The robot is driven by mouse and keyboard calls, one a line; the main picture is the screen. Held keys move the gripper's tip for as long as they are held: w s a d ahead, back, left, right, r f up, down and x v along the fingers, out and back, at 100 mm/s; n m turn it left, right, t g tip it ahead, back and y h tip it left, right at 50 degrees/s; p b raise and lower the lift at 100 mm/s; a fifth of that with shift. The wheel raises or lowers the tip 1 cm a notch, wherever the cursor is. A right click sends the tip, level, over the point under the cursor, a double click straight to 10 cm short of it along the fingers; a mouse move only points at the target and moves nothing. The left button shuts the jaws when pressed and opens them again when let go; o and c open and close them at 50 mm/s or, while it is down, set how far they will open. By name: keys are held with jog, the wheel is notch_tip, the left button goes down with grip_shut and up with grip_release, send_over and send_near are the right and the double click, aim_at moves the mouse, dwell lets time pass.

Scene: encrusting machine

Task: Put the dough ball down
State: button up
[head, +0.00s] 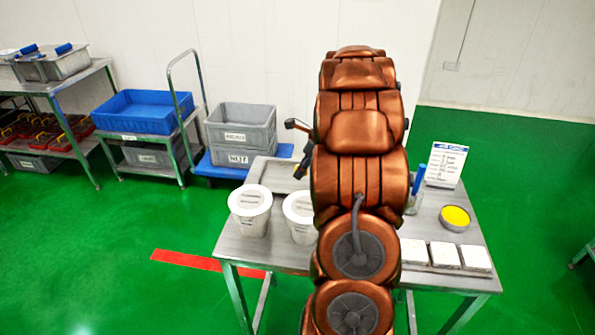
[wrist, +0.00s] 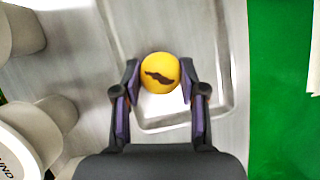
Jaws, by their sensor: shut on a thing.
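The dough ball (wrist: 160,73) is yellow-orange with a dark mark, seen in the wrist view between the fingertips. My gripper (wrist: 159,80) is shut on it, one finger on each side. A shallow metal tray (wrist: 205,118) shows beneath and around the ball in the wrist view; I cannot tell whether the ball touches it. In the head view the tray (head: 262,172) lies at the back left of the metal table, partly hidden by my arm. The gripper (head: 302,157) shows only partly there, and the ball is hidden.
Two white lidded tubs (head: 250,208) (head: 299,216) stand on the table's left side, near the tray. White blocks (head: 446,255), a yellow-filled round tin (head: 454,217) and a sign card (head: 446,165) are at the right. Grey crates (head: 240,133) stand on a cart behind.

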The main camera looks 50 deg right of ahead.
aim_at(298, 181)
jog(key=shift+w+d+f, duration=0.15)
jog(key=shift+w, duration=1.05)
jog(key=shift+f+p, duration=0.5)
jog(key=shift+f, duration=1.3)
jog(key=shift+f, duration=0.1)
jog(key=o, duration=0.9)
jog(key=shift+c, duration=0.2)
